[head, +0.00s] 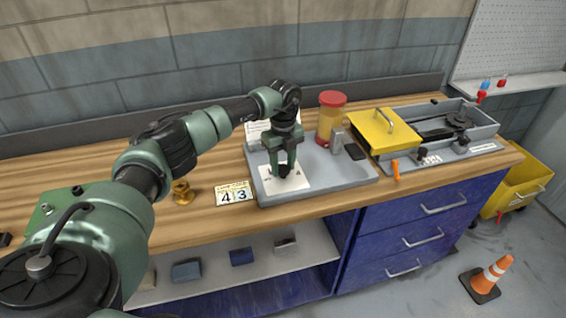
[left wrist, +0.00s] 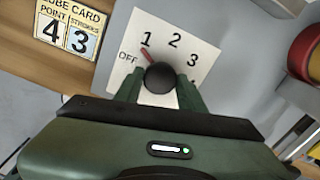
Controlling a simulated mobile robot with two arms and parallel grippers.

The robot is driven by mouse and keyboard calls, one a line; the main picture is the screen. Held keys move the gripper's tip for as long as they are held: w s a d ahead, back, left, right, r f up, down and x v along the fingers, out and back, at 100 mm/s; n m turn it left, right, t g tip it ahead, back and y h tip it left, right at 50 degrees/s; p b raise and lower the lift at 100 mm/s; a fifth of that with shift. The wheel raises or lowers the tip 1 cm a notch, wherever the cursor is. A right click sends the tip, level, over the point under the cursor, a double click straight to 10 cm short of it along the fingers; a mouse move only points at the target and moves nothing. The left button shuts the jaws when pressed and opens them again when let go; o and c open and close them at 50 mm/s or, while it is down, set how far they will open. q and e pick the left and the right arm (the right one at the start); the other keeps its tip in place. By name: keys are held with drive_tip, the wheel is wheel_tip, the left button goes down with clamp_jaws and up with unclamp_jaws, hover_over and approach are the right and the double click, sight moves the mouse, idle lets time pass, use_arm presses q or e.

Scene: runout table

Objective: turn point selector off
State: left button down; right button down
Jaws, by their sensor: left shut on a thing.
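The point selector is a round black knob (left wrist: 158,77) on a white dial plate (left wrist: 190,42) marked OFF, 1, 2, 3 and 4. Its red pointer (left wrist: 146,55) points up and left in the left wrist view, between OFF and 1. In the head view, the dial plate (head: 297,182) lies on a grey panel (head: 330,172) on the bench. My left gripper (head: 284,170) reaches down from above and is shut on the knob, with one finger on each side (left wrist: 159,88). The fingers partly hide the knob in the head view. My right gripper is not in view.
A lube card (head: 234,194) reading point 4, strokes 3 lies left of the panel. A red-lidded jar (head: 331,118) and a small grey block (head: 337,139) stand behind and right of the gripper. A yellow cover (head: 384,128) sits farther right. A brass fitting (head: 182,192) stands left.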

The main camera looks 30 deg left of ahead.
sight(283, 168)
use_arm(q)
drive_tip(key=n+p, duration=0.1)
drive_tip(key=n, duration=0.4)
drive_tip(key=shift+w+a+r+n+p, duration=0.1)
drive_tip(key=shift+r+n+p, duration=0.1)
drive_tip(key=shift+n+p, duration=0.15)
idle(0.4)
drive_tip(key=c, duration=0.9)
unclamp_jaws()
drive_tip(key=shift+o, duration=0.2)
drive_tip(key=shift+f, duration=0.1)
wheel_tip(283, 168, up, 8)
drive_tip(key=shift+f+b, duration=0.1)
drive_tip(key=shift+b, duration=1)
